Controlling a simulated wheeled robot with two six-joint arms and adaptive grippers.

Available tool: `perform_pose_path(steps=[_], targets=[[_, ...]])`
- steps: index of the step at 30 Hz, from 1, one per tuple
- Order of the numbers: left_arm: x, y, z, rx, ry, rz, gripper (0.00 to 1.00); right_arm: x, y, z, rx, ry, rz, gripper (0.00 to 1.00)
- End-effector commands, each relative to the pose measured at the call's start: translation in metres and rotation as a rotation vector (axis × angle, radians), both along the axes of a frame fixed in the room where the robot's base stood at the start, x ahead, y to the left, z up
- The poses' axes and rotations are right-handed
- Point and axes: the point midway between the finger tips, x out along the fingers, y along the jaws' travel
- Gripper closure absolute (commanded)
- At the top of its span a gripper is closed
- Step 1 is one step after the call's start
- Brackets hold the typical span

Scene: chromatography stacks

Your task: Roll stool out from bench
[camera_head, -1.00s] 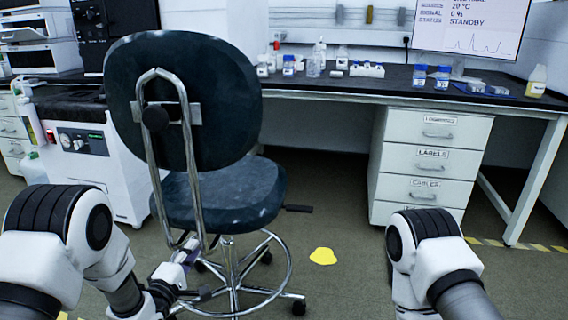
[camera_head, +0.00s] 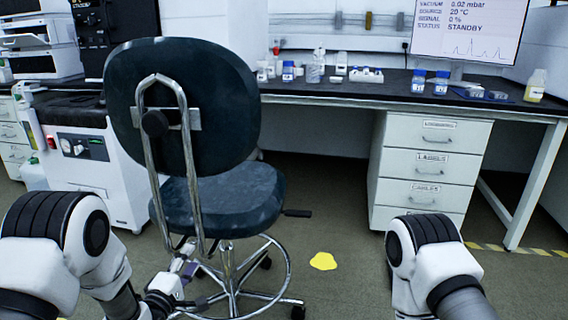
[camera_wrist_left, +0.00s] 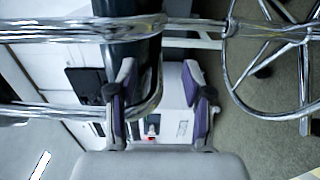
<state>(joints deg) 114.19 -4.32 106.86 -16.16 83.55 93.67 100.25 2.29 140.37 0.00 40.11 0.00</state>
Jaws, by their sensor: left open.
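The stool (camera_head: 228,192) has a dark blue seat and backrest, a bent chrome tube behind the back, and a chrome foot ring on a castor base. It stands in front of the bench (camera_head: 330,97), its back toward me. My left gripper (camera_head: 188,268) is low behind the seat, near the lower end of the chrome back tube. In the left wrist view its purple-lined fingers (camera_wrist_left: 162,92) are apart, with a curved chrome tube close to the left finger; I cannot tell if they touch. My right arm shows at lower right, but its gripper is out of view.
A white drawer unit (camera_head: 425,167) stands under the bench, right of the stool. A white instrument cabinet (camera_head: 95,160) is close on the stool's left. A yellow patch (camera_head: 323,261) lies on open floor between stool and drawers. Bottles and a monitor (camera_head: 468,30) are on the bench.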

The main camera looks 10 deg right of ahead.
Motion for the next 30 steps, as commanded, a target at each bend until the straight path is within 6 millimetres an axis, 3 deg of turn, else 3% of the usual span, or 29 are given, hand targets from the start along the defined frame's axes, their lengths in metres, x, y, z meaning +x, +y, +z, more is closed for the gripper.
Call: perform_pose_path(steps=[3,15,22,26,29,30], targets=[[-0.02,0.008,0.004,-0.002,0.006,0.004,0.5,0.0,0.0,0.015,0.0,0.0,0.0,0.6],[-0.088,0.033,0.002,-0.001,0.006,0.003,0.5,0.0,0.0,0.038,0.0,0.0,0.0,0.6],[-0.106,0.038,-0.004,-0.001,0.01,0.001,0.5,0.0,0.0,0.04,0.0,0.0,0.0,0.6],[-0.134,0.039,-0.044,0.017,0.135,0.018,0.5,0.0,0.0,0.039,0.0,0.0,0.0,0.6],[-0.176,0.05,-0.104,0.233,0.363,0.033,0.5,0.0,0.0,0.04,0.0,0.0,0.0,0.6],[-0.2,0.056,-0.129,0.364,0.465,0.014,0.5,0.0,0.0,0.04,0.0,0.0,0.0,0.6]])
